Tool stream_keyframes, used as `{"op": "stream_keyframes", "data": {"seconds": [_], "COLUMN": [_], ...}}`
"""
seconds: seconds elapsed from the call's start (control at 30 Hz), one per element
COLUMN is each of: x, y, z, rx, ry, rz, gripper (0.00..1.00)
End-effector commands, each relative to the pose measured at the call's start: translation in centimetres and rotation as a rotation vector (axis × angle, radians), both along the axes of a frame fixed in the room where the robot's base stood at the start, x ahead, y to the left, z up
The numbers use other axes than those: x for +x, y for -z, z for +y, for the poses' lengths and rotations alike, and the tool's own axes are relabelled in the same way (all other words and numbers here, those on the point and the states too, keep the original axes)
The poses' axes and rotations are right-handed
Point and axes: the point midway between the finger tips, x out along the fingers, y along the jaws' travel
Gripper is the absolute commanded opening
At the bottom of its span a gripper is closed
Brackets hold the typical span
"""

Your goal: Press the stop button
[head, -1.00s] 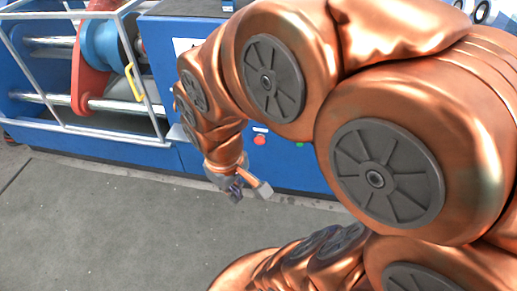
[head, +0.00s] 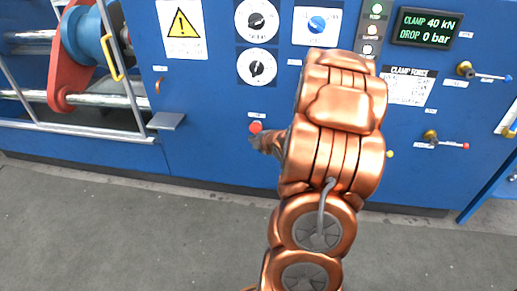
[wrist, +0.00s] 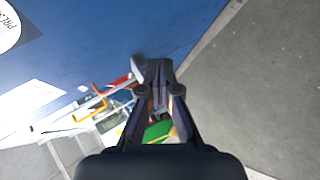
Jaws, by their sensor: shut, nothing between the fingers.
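The red stop button (head: 255,127) is on the blue panel, low and near the middle in the head view, under a small white label. My gripper (head: 256,141) is right below the button in that view, with its tip at or very near the button's lower edge. I cannot tell whether they touch. In the wrist view my gripper (wrist: 159,68) is shut, its dark fingertips together and empty. I cannot make out the button for certain in the wrist view.
The blue panel (head: 215,160) also carries two black dials (head: 257,20), a blue knob (head: 317,24), a display (head: 427,27) and brass-coloured valves (head: 431,136). A railed cage (head: 70,126) and a small shelf (head: 165,122) are left. The grey floor (head: 120,230) is clear.

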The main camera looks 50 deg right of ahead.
Motion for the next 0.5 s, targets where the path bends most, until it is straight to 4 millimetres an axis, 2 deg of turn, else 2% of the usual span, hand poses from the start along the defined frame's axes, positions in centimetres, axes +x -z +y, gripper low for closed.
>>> {"op": "stream_keyframes", "data": {"seconds": [0.03,0.2,0.33,0.5], "x": [-0.4,-1.4,-2.7,-4.0], "y": [3.2,6.4,7.5,7.6], "z": [-1.0,-3.1,-4.1,-4.8], "rx": [-0.022,-0.136,-0.212,-0.272], "ry": [-0.02,-0.098,-0.119,-0.121], "rz": [-0.045,-0.236,-0.362,-0.464], "gripper": [0.0,0.0,0.0,0.0]}}
